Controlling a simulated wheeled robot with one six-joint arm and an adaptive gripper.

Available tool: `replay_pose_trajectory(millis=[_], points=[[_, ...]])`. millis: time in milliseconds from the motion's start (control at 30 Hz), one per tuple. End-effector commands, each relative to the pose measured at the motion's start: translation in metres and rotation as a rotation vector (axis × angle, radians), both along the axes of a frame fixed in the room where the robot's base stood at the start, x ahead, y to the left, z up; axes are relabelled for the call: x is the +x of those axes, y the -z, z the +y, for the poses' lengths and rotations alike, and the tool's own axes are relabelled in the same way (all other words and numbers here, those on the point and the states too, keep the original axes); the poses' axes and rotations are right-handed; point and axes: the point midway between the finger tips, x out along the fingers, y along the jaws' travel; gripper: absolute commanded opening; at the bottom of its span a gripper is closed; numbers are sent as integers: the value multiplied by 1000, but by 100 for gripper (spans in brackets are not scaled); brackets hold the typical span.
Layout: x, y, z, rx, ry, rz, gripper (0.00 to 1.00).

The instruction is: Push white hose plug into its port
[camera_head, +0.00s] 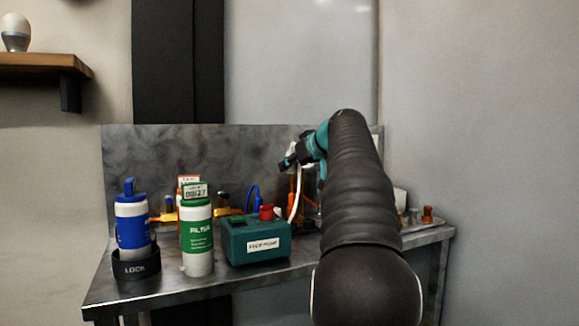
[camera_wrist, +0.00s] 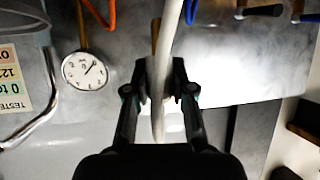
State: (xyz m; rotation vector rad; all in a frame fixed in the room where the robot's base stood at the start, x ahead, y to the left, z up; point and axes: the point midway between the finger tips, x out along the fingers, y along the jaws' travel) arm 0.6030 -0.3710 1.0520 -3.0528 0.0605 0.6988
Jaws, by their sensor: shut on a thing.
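My gripper (camera_head: 287,162) is raised above the bench, over the right side of the green pump box (camera_head: 258,242). In the wrist view my gripper (camera_wrist: 163,88) is shut on the white hose (camera_wrist: 168,40), which runs between its fingers toward the top edge. The hose's pale end (camera_wrist: 158,128) shows between the finger links; I cannot make out the plug's shape. In the head view the white hose (camera_head: 298,188) hangs from near the gripper and curves down behind the box's right side. I cannot identify the port.
A green-and-white filter canister (camera_head: 198,240) and a blue-and-white canister (camera_head: 132,225) in a black LOCK ring (camera_head: 137,265) stand left of the box. A red knob (camera_head: 266,212) tops the box. A round gauge (camera_wrist: 85,71) and a blue hose (camera_wrist: 190,10) are near.

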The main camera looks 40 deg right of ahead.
Motion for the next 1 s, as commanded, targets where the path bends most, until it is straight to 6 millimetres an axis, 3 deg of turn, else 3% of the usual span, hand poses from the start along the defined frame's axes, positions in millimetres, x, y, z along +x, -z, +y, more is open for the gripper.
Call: replay_pose_trajectory(millis=[367, 467, 700, 833, 1000], points=[[2, -11, 2, 1, -5, 1, 0], [14, 0, 2, 15, -18, 14, 0], [69, 26, -2, 14, -54, 35, 0], [91, 27, -8, 2, -44, 27, 0], [93, 10, -14, -12, -10, 0, 0]])
